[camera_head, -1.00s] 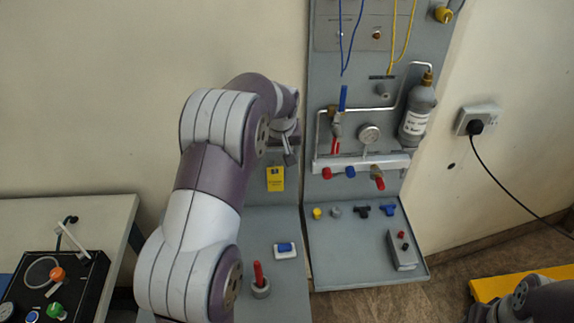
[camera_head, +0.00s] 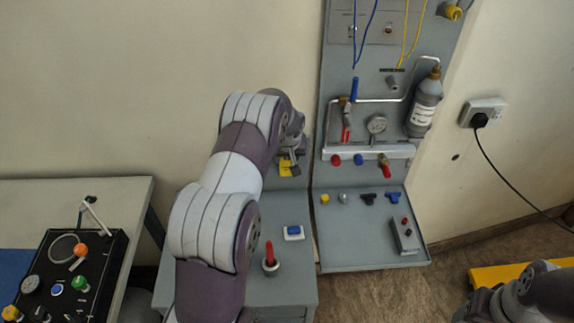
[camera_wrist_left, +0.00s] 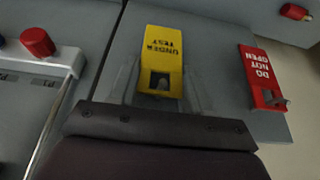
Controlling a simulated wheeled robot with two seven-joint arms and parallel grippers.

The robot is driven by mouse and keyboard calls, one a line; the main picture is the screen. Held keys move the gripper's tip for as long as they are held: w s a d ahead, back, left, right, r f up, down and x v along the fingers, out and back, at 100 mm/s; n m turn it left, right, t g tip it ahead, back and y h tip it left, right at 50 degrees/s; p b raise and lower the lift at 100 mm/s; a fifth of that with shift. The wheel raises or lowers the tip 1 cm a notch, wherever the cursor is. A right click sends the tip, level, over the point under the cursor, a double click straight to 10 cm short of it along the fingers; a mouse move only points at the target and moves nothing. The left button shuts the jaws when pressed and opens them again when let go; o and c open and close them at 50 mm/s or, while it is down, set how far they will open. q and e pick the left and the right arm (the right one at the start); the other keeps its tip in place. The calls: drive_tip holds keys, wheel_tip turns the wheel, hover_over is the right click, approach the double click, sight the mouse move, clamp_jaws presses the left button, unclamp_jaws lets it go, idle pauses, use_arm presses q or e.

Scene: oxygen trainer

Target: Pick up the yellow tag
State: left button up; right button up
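The yellow tag (camera_wrist_left: 163,50), marked "UNDER TEST", hangs on a grey panel in the left wrist view. It has a dark hole with a small peg at its lower end. In the head view the tag (camera_head: 287,169) shows partly behind my left gripper (camera_head: 291,160). In the wrist view my left gripper (camera_wrist_left: 160,85) is open, with grey fingers on either side of the tag's lower part. I cannot tell whether they touch it. My right gripper is out of view; only part of the right arm shows at bottom right.
A red "DO NOT OPEN" tag (camera_wrist_left: 262,77) hangs right of the yellow one in the wrist view. A manifold with a red knob (camera_wrist_left: 37,42) is at left. A red-handled item (camera_head: 269,257) stands below on the shelf.

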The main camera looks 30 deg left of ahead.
use_arm(q)
drive_tip(key=shift+c, duration=0.6)
drive_tip(key=shift+s, duration=0.1)
drive_tip(key=shift+r, duration=0.15)
